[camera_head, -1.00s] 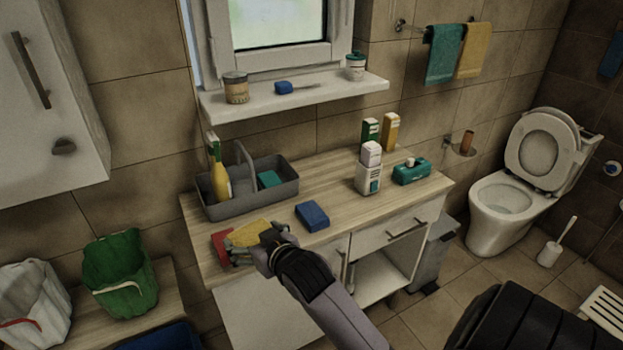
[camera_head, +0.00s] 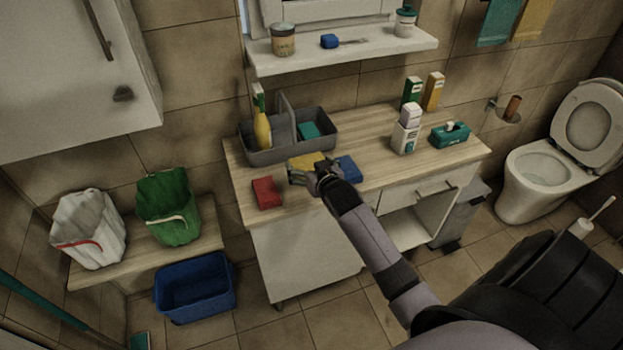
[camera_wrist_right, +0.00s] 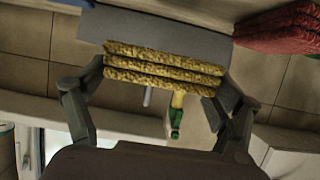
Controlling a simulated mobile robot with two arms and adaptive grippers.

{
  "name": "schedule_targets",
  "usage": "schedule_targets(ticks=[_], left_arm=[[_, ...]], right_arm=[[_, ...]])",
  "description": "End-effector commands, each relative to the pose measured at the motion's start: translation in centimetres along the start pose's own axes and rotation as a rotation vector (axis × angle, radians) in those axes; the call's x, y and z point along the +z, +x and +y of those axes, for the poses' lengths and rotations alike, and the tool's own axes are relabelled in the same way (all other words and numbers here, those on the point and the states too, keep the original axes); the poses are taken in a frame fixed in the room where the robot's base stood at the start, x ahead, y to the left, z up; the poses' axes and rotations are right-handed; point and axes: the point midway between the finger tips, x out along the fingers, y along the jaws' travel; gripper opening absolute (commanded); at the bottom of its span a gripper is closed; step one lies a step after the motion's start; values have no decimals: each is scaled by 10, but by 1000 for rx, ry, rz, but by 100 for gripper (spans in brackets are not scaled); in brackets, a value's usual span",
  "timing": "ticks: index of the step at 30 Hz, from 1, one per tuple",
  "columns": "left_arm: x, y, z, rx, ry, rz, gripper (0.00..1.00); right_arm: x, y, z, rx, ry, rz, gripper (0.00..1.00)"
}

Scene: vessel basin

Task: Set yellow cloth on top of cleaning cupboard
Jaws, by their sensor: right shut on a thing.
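A folded yellow cloth (camera_head: 304,162) is held in my right gripper (camera_head: 308,173) over the front left part of a wood-topped white cupboard (camera_head: 300,250). In the right wrist view the cloth (camera_wrist_right: 160,70) shows as several stacked folds between the two fingers. It appears a little above the wooden top; the exact gap is hard to judge. The red sponge or cloth (camera_head: 266,193) lies on the top to the left of the gripper. A blue sponge (camera_head: 348,169) lies just right of it, partly hidden. My left gripper is not in view.
A grey caddy (camera_head: 262,156) with a yellow bottle stands behind the cloth. A white bottle (camera_head: 405,138), cartons and a teal box (camera_head: 450,135) stand at the right. A white wall cabinet (camera_head: 50,90) hangs upper left.

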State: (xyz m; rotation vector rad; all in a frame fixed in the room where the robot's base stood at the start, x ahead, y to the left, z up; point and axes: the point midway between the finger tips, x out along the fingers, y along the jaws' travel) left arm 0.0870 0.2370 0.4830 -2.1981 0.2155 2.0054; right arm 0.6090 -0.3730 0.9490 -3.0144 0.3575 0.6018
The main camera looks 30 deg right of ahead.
Motion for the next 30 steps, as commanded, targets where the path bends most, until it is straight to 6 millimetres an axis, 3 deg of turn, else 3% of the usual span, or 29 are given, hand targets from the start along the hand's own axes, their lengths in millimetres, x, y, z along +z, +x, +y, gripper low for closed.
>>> schedule_targets(ticks=[15,27,28,30], left_arm=[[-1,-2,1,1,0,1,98],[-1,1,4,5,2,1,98],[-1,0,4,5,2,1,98],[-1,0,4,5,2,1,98]], right_arm=[[58,24,0,0,1,-1,63],[63,26,0,0,0,2,63],[62,26,0,0,0,1,87],[62,26,0,0,0,1,92]])
